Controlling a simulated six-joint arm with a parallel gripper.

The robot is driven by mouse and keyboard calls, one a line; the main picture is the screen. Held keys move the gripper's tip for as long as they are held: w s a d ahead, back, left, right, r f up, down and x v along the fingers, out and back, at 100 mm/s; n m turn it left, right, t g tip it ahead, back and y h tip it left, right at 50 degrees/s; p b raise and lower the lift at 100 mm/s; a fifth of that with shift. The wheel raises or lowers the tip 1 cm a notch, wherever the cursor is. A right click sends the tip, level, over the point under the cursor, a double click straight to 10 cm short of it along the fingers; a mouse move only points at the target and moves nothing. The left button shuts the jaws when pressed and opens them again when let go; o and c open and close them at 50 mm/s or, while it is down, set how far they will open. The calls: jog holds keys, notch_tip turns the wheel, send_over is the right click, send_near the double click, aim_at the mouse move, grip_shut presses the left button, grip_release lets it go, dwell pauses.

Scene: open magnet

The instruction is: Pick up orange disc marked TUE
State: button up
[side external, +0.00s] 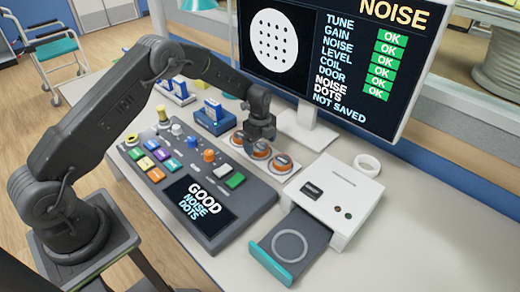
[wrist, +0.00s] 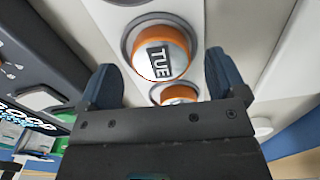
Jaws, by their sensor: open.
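The orange disc marked TUE (wrist: 160,54) sits in a round grey-rimmed seat in the wrist view, its white top bearing a dark label. My gripper (wrist: 163,78) is open, with one dark finger on each side of the picture and nothing between them held. A second orange-rimmed disc (wrist: 178,93) is partly hidden behind my gripper's body. In the side view my gripper (side external: 262,136) hangs just above a row of orange discs on a pale strip; the middle disc (side external: 261,151) is nearest below it. Their labels are too small to read there.
A control console (side external: 245,200) with coloured buttons and a small screen lies left of the discs. A white box (side external: 340,190) with an open drawer (side external: 290,245) stands to the right. A large monitor (side external: 330,60) and blue blocks (side external: 212,118) stand behind.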

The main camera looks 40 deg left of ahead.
jog(key=shift+f, duration=0.7)
jog(key=shift+c, duration=0.3)
jog(key=c, duration=0.9)
jog(key=shift+c, duration=0.3)
jog(key=shift+r, duration=0.15)
